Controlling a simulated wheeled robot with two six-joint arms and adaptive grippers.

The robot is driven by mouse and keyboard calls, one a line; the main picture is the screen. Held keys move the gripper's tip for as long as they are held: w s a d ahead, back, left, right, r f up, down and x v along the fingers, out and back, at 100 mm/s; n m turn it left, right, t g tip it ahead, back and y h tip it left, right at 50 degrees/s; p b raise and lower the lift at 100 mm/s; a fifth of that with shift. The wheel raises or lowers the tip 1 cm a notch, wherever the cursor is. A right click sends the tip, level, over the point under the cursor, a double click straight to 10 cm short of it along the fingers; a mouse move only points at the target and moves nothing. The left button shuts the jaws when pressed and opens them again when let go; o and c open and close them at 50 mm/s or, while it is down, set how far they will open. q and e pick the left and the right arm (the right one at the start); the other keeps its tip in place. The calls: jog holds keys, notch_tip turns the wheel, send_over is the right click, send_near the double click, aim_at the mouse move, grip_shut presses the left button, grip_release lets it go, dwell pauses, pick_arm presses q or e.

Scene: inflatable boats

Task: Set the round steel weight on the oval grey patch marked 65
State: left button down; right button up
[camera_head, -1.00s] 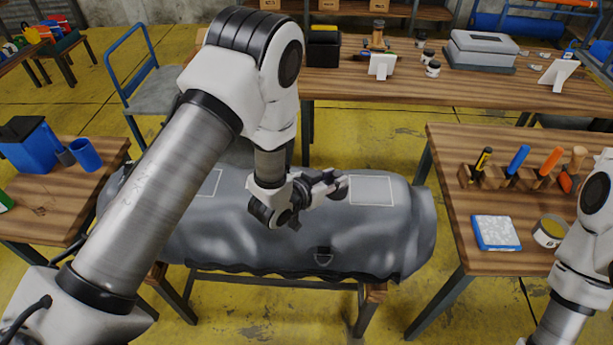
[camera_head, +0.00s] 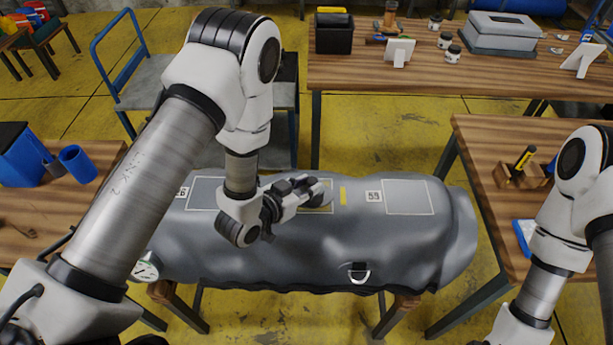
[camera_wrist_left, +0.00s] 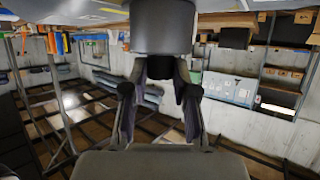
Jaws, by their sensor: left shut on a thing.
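My left gripper (camera_head: 302,192) is over the grey inflatable tube (camera_head: 320,245), pointing right. In the left wrist view its fingers (camera_wrist_left: 160,105) are shut around the narrow neck of a round, dark grey steel weight (camera_wrist_left: 163,28). In the head view the weight (camera_head: 322,190) is small at the fingertips; whether it touches the tube is unclear. A pale-outlined rectangular patch (camera_head: 405,197) lies right of it, beside a small label (camera_head: 373,196) reading like 59, or 65 upside down. A yellowish-outlined patch is partly hidden under the gripper. No clearly oval patch shows. My right gripper is out of view.
Another outlined patch (camera_head: 203,194) is on the tube's left, partly behind my arm. A gauge (camera_head: 146,267) and a D-ring (camera_head: 358,272) sit on the tube's near side. Wooden tables stand left, right and behind (camera_head: 400,75). A blue-framed trolley (camera_head: 145,80) stands back left.

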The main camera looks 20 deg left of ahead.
pick_arm(q)
jog(key=shift+w, duration=0.3)
jog(key=c, duration=1.3)
grip_release()
jog(key=shift+s+a, duration=0.1)
jog(key=shift+s, duration=0.1)
jog(key=o, duration=0.4)
jog(key=shift+s+a, duration=0.1)
jog(key=shift+s, duration=0.1)
jog(key=shift+s+r, duration=0.15)
jog(key=b+v, duration=0.1)
jog(key=v, duration=0.3)
jog(key=shift+s+a, duration=0.2)
jog(key=shift+s, duration=0.05)
jog(key=p+v, duration=0.6)
jog(key=v, duration=0.1)
